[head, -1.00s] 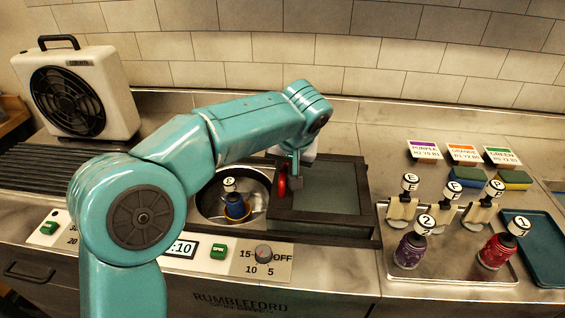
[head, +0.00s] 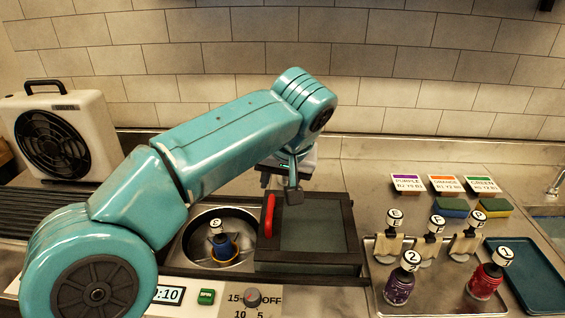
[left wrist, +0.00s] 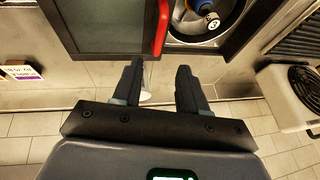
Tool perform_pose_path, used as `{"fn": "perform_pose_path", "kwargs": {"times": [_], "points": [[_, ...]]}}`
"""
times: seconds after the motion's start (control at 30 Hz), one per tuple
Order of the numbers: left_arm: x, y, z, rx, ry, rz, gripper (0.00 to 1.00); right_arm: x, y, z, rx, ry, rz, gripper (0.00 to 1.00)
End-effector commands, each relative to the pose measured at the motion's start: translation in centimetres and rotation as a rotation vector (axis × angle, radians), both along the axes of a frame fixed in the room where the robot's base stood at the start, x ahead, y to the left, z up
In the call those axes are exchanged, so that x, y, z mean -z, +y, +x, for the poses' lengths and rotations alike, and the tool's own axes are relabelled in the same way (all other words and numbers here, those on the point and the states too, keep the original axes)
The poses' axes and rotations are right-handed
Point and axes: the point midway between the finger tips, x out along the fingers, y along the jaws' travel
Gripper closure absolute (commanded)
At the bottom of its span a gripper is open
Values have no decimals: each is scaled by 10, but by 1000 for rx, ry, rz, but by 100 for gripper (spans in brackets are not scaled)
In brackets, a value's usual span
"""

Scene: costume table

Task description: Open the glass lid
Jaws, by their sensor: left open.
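The glass lid (head: 312,228) is a dark-framed glass panel with a red handle (head: 269,215) along its left edge. It lies flat to the right of the round basin (head: 186,252), whose opening shows uncovered. The left wrist view also shows the lid (left wrist: 98,25), its handle (left wrist: 161,25) and part of the basin. My left gripper (head: 287,188) is behind the handle, near the lid's back edge. In the left wrist view its two fingers (left wrist: 160,85) are apart with nothing between them, clear of the handle. My right gripper is in neither view.
A tray (head: 440,300) with several capped bottles and holders is at the right, beside a blue tray (head: 528,275). A fan unit (head: 60,135) stands at the left. A dial (head: 252,298) is on the front panel.

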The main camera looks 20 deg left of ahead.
Motion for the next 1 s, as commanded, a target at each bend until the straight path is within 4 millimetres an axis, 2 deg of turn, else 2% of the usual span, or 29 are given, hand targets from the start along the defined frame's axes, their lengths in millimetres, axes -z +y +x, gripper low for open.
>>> {"fn": "perform_pose_path", "kwargs": {"times": [0.03, 0.1, 0.3, 1.0], "points": [[-13, -4, -3, 1, -3, -1, 58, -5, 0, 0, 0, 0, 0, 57], [-24, -8, -7, 1, -2, -1, 58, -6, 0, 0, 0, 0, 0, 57], [-41, -13, -14, 1, 0, 0, 58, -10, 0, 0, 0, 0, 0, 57], [-43, -15, -16, 0, 0, 0, 58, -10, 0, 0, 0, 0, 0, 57]]}}
